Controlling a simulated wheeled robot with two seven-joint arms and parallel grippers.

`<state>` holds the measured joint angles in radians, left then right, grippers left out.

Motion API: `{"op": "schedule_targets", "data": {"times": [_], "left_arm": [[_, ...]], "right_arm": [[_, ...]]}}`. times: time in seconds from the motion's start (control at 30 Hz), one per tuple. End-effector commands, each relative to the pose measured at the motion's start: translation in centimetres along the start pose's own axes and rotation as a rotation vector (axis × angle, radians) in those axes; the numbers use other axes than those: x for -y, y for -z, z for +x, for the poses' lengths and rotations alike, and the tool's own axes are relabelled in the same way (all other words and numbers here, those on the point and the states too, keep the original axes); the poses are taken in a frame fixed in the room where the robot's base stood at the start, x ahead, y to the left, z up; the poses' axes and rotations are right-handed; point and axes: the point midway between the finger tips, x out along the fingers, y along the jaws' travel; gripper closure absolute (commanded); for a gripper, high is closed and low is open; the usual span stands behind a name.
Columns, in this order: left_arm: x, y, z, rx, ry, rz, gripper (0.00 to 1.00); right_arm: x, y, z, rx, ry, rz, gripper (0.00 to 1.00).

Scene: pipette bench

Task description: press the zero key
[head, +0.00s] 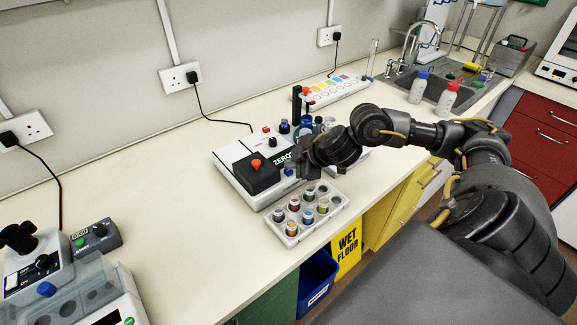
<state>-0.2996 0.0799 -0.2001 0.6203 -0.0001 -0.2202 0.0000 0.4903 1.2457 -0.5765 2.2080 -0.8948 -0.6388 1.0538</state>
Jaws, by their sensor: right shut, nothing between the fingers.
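A white bench instrument (240,195) stands mid-bench, with a black block and an orange-red knob (257,163) on its top. The word ZERO (283,159) shows on its right part. My right gripper (293,171) is over this right end, close beside the lettering, shut and empty. A small blue spot (289,173) shows at the fingertips. The gripper hides much of this end, so I cannot tell which part is the zero key or whether the fingers touch it. My left gripper is not in view.
A white rack (335,212) of several capped vials sits just in front of the instrument. Dark bottles (284,127) stand behind it. A grey timer-like box (96,238) and another instrument (40,265) are at left. The bench between is clear.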

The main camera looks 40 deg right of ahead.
Motion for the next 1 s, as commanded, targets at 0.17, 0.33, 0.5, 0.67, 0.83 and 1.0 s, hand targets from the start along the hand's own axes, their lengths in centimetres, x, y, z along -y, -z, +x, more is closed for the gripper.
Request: {"op": "schedule_targets", "data": {"times": [0.17,0.33,0.5,0.67,0.83,1.0], "left_arm": [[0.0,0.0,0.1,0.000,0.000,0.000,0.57],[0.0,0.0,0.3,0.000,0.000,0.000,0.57],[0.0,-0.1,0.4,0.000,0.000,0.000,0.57],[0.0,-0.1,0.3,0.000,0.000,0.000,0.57],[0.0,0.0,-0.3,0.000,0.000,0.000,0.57],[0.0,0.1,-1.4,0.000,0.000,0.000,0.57]], "right_arm": [[0.1,-0.1,0.2,0.000,0.000,0.000,1.00],[0.2,-0.2,0.3,0.000,0.000,0.000,1.00],[0.3,-0.3,0.5,0.000,0.000,0.000,1.00],[0.3,-0.3,0.4,0.000,0.000,0.000,1.00],[0.1,-0.1,0.1,0.001,0.000,0.000,1.00],[-0.4,0.4,-0.6,0.001,0.001,0.000,1.00]]}}
